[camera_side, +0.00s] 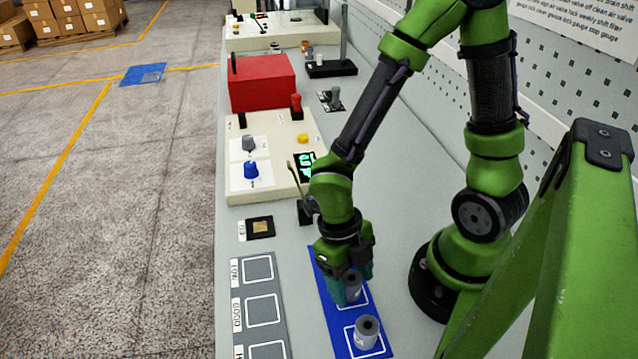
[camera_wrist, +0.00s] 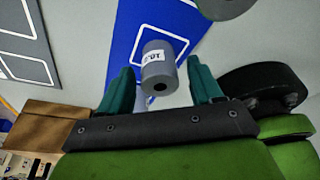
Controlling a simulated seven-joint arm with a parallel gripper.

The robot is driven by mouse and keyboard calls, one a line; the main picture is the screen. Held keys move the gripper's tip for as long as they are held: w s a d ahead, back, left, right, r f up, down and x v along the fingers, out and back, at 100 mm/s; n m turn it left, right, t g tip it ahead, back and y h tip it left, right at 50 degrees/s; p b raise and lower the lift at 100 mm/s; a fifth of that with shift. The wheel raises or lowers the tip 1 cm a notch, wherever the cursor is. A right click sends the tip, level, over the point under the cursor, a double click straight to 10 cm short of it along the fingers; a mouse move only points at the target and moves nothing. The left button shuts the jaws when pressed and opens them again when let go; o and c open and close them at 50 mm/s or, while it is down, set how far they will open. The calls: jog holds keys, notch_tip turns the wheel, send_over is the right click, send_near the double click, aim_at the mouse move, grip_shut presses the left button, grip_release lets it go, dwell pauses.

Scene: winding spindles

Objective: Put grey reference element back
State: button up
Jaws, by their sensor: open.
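A grey cylinder with a white printed label (camera_wrist: 158,66) stands on the blue mat (camera_side: 326,290). My gripper (camera_wrist: 159,70) is open, with one teal finger on each side of this cylinder and visible gaps between. In the side view my gripper (camera_side: 350,288) is low over the mat, and the grey cylinder (camera_side: 354,284) shows partly behind a finger. A second grey cylinder (camera_side: 366,332) stands upright in the nearer white-outlined square of the mat. Its edge also shows at the top of the wrist view (camera_wrist: 222,5). I cannot tell which cylinder is the reference element.
A grey board with white squares (camera_side: 260,309) lies left of the mat. Behind it are a small black holder (camera_side: 260,227), a cream panel with grey and blue knob-like pieces (camera_side: 267,185) and a red box (camera_side: 262,82). A perforated wall (camera_side: 580,60) stands at right.

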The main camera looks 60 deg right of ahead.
jog(key=w+d+r+n+t, duration=0.2)
jog(key=r+n, duration=0.5)
jog(key=n, duration=0.4)
jog(key=w+d+r+n+t+y, duration=0.1)
jog(key=w+d+r+n+t, duration=0.2)
jog(key=r+n+t, duration=0.2)
jog(key=w+d+r+n+t, duration=0.2)
jog(key=r+n, duration=0.8)
jog(key=n, duration=0.8)
jog(key=shift+w+d+r+t, duration=0.2)
jog(key=shift+w+d+t, duration=0.15)
jog(key=shift+d+t, duration=0.35)
